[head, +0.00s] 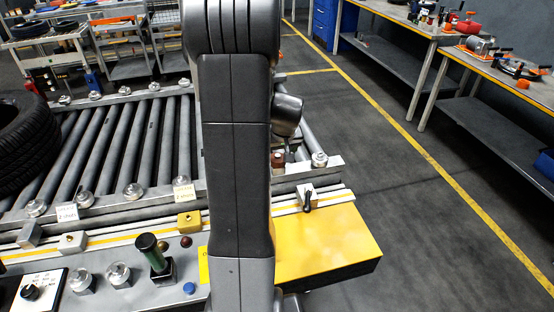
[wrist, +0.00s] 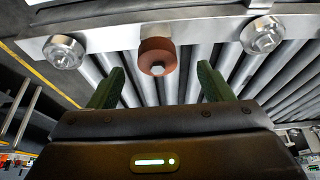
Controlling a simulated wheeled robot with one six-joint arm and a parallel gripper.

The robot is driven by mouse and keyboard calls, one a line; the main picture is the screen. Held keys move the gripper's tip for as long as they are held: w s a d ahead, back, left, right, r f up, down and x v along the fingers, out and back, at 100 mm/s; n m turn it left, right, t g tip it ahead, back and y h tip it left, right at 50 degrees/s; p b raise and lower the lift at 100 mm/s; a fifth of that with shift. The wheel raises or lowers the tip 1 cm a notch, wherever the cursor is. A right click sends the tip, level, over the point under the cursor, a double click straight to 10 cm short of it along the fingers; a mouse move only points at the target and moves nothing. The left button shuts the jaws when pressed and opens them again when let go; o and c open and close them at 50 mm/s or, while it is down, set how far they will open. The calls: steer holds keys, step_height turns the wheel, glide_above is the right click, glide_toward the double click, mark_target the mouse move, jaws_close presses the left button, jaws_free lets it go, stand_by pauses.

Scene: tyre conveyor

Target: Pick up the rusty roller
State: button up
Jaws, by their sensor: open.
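The rusty roller (wrist: 157,55) is a short red-brown cylinder with a pale bolt head in its middle. It sits on the metal side rail of the conveyor (wrist: 200,32). In the head view the brown roller (head: 277,162) shows just right of my arm, at the conveyor's near right end. My gripper (wrist: 160,68) is open, with its two green fingers to the left and right of the roller in the wrist view. No contact between fingers and roller shows. In the head view my arm hides most of the gripper.
Clear-looking end caps (wrist: 64,51) and (wrist: 262,35) flank the roller on the rail. A black tyre (head: 25,145) lies on the conveyor at left. A yellow block (head: 330,240) and a control panel with a green-handled lever (head: 150,255) are in front. The floor at right is free.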

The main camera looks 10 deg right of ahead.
steer(key=x, duration=0.2)
steer(key=shift+w+f, duration=0.15)
steer(key=shift+f, duration=0.1)
steer(key=shift+w+d+p+x, duration=0.15)
steer(key=shift+p+x, duration=0.3)
steer(key=shift+x, duration=0.6)
steer(key=shift+w+d+p+x, duration=0.1)
steer(key=shift+w+p+x, duration=0.25)
steer(key=shift+x, duration=0.75)
steer(key=shift+w+f, duration=0.1)
steer(key=shift+f, duration=0.25)
steer(key=c, duration=1.2)
